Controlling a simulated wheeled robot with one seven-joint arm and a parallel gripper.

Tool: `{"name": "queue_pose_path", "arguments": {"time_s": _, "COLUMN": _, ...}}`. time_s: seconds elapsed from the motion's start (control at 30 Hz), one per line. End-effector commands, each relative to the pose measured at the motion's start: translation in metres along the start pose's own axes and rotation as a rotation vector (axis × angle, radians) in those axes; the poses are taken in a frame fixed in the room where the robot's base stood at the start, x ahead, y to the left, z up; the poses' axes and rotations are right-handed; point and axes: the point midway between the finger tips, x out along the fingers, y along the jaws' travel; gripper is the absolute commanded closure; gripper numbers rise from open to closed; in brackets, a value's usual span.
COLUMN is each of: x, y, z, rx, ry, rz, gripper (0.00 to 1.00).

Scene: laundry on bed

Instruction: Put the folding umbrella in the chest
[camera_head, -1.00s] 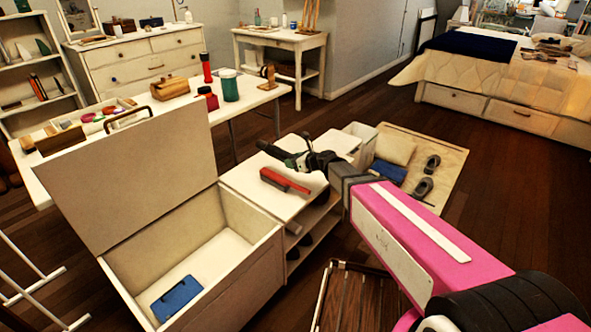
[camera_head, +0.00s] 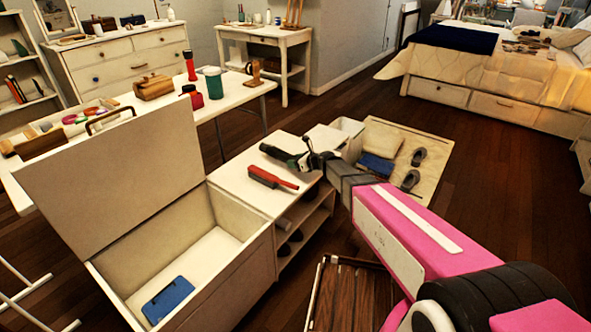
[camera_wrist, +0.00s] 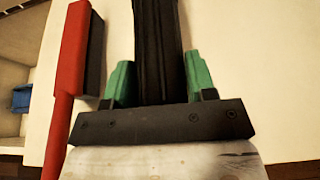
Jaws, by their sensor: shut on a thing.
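The folding umbrella (camera_head: 277,153) is dark and slim. My gripper (camera_head: 303,161) is shut on it over the top of the low white cabinet. In the wrist view the black umbrella (camera_wrist: 157,45) runs between the green fingertips of my gripper (camera_wrist: 158,88). Whether it touches the cabinet top, I cannot tell. The white chest (camera_head: 262,250) stands to the left of the cabinet with its lid (camera_head: 120,180) raised. A blue flat thing (camera_head: 168,299) lies on the chest floor.
A red-handled brush (camera_head: 272,178) lies on the cabinet top (camera_head: 235,185), close beside the umbrella. A long white table (camera_head: 235,88) with jars and small things stands behind the chest lid. A slatted wooden piece (camera_head: 355,300) is on the floor in front.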

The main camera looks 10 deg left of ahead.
Motion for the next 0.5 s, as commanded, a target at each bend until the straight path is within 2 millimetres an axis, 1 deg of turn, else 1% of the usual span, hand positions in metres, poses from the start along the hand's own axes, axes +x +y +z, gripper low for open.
{"name": "queue_pose_path", "arguments": {"time_s": 0.17, "x": 0.004, "y": -0.002, "z": -0.009, "rx": 0.002, "ry": 0.0, "rz": 0.001, "gripper": 0.82}}
{"name": "queue_pose_path", "arguments": {"time_s": 0.4, "x": 0.015, "y": -0.002, "z": -0.037, "rx": 0.001, "ry": 0.001, "rz": 0.001, "gripper": 0.82}}
{"name": "queue_pose_path", "arguments": {"time_s": 0.5, "x": 0.016, "y": -0.002, "z": -0.039, "rx": 0.001, "ry": -0.001, "rz": 0.0, "gripper": 0.82}}
